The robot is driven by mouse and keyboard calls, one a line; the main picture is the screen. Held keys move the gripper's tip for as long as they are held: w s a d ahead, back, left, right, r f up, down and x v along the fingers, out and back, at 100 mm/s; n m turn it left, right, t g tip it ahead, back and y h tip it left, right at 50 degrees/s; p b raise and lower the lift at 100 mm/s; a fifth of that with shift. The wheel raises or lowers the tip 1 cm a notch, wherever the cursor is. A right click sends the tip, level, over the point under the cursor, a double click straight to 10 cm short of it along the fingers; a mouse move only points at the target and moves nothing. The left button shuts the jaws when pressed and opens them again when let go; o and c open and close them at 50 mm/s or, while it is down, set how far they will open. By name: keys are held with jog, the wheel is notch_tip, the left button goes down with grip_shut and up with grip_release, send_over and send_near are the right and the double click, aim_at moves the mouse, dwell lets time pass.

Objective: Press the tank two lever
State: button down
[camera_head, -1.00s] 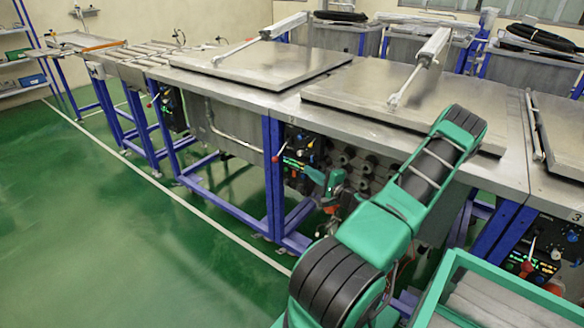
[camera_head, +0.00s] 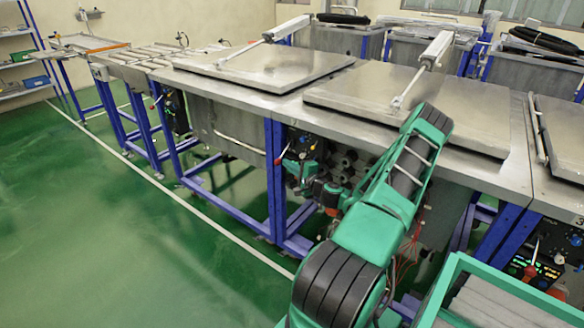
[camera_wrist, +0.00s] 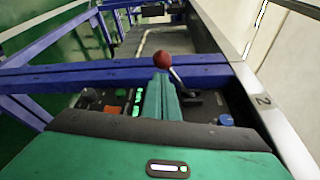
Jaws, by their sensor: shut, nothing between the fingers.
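The tank two lever has a red ball knob and a thin metal shaft. It shows at the left of the tank two panel in the head view (camera_head: 278,160), and close up in the wrist view (camera_wrist: 162,60). My gripper (camera_wrist: 162,82) is shut and empty, its teal fingers over the panel (camera_wrist: 110,104). The knob shows just beyond the fingertips. I cannot tell whether they touch the lever. The lever's base is partly hidden by the fingers. The tank two lid (camera_head: 415,100) lies flat on the tank top, with a pneumatic cylinder (camera_head: 436,48) above it.
A blue frame beam (camera_wrist: 80,76) runs behind the panel. The steel table edge (camera_wrist: 262,118) with the number 2 is close on the right. Another panel (camera_head: 545,255) with a red-knobbed lever is at the right. A teal-rimmed crate (camera_head: 455,268) stands at lower right. Green floor is clear at left.

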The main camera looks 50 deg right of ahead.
jog(key=shift+a+r, duration=0.1)
dwell(0.4)
notch_tip(320, 180, up, 8)
jog(key=a+m+g+y, duration=0.1)
jog(key=m+g+y, duration=0.1)
jog(key=m, duration=0.5)
jog(key=shift+a+y, duration=0.2)
jog(key=shift+y, duration=0.3)
jog(key=s, duration=1.1)
jog(key=shift+s+d+f, duration=0.25)
jog(key=shift+d, duration=0.2)
